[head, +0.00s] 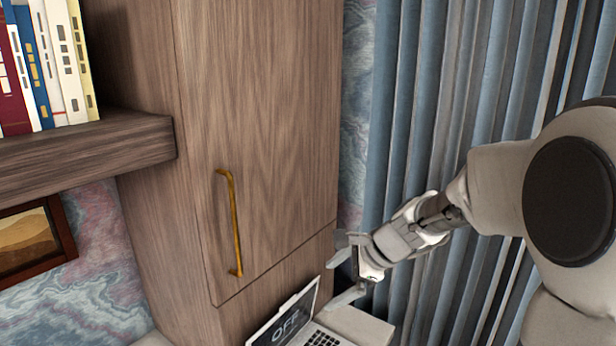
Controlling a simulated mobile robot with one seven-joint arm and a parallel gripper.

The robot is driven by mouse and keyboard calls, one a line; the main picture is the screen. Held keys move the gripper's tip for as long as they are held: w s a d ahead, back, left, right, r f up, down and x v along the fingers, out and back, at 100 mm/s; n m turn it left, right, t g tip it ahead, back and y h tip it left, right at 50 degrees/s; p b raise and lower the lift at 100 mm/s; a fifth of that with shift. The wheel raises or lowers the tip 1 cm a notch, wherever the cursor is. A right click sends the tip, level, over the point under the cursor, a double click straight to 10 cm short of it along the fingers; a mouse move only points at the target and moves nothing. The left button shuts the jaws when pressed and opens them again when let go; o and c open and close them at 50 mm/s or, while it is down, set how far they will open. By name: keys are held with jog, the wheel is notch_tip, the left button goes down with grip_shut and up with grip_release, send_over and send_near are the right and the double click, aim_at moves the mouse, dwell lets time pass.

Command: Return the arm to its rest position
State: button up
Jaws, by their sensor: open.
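My gripper (343,278) is in the right half of the head view, at the end of my arm, which reaches in from the right edge. Its two fingers are apart, one above the other, and nothing shows between them. In the picture it is just above the open laptop (287,321) at the bottom edge, whose screen reads "OFF". I cannot tell how far the gripper is from the laptop in depth. The lower part of the laptop is cut off by the frame.
A tall wooden cabinet (270,120) with a brass handle (236,222) stands left of my gripper, its door shut. Blue-grey curtains (410,110) hang behind my arm. A wooden shelf (85,150) with several books (45,65) and a framed picture (30,240) are at the left.

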jog(key=s+d+r+n+h, duration=0.1)
jog(key=s+d+n+h, duration=0.1)
jog(key=s+n, duration=0.4)
jog(key=s+d+r+n+h+b, duration=0.1)
jog(key=s+n, duration=0.4)
jog(key=s, duration=0.5)
jog(key=s+d+r+n+t+h, duration=0.1)
jog(key=s+d+r+n+h, duration=0.2)
jog(key=s+d+n, duration=0.2)
jog(key=s+n, duration=0.1)
jog(key=s, duration=0.2)
jog(key=shift+s+d+n, duration=0.2)
jog(key=shift+s+n, duration=0.05)
jog(key=shift+n, duration=0.05)
jog(key=shift+r, duration=0.15)
dwell(1.1)
